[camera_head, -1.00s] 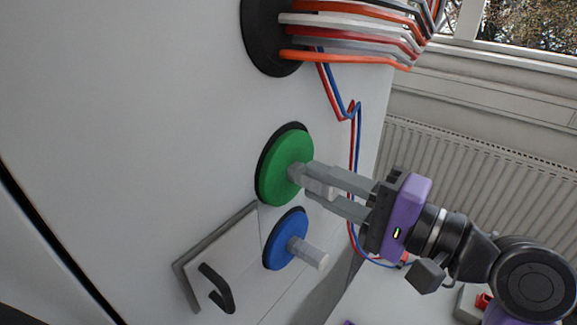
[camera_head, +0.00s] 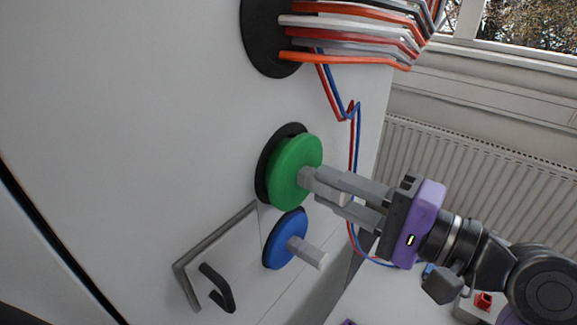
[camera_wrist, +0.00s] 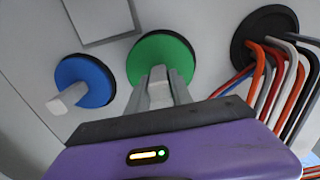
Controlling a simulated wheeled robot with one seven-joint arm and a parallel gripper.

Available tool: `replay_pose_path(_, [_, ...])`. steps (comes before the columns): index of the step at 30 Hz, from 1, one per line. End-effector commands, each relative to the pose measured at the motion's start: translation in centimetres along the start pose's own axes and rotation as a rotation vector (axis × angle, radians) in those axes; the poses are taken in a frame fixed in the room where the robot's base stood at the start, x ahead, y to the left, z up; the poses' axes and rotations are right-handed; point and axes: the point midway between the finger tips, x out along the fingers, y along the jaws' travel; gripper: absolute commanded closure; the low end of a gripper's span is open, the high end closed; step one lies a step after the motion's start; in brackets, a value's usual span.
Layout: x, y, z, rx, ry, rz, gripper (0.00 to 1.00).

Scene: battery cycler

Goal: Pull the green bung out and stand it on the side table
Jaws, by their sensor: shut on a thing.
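The green bung (camera_head: 293,172) has a round green disc with a grey stem. In the head view it stands a little out from its black-rimmed port (camera_head: 264,178) in the pale cabinet wall. Part of it may still be inside the port; the disc hides this. My gripper (camera_head: 325,186) is shut on the grey stem, level with the disc. In the wrist view the green disc (camera_wrist: 160,50) is straight ahead between the fingers. The side table cannot be made out with certainty; a pale surface (camera_head: 375,300) shows at the lower right.
A blue bung (camera_head: 284,240) sits in the wall close below the green one. A panel with a black handle (camera_head: 218,288) is at the lower left. A cable bundle (camera_head: 350,35) leaves a black port above. Thin red and blue wires (camera_head: 355,130) run down behind my gripper.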

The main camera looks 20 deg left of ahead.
Motion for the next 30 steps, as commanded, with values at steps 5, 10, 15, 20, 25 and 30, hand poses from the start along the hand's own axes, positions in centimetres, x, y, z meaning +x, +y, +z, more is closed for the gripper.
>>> replay_pose_path(5, [-0.1,-0.1,0.0,-0.001,0.001,-0.002,1.00])
replay_pose_path(10, [-0.2,-0.1,0.0,-0.001,0.001,-0.002,1.00])
replay_pose_path(15, [-0.8,-0.2,-0.1,-0.001,0.002,-0.003,1.00])
replay_pose_path(20, [-1.3,-0.2,-0.1,-0.001,0.003,-0.003,1.00])
replay_pose_path(25, [-1.9,-0.2,-0.1,0.000,0.002,-0.002,1.00])
replay_pose_path(30, [-2.5,-0.3,0.0,-0.001,0.002,-0.003,1.00])
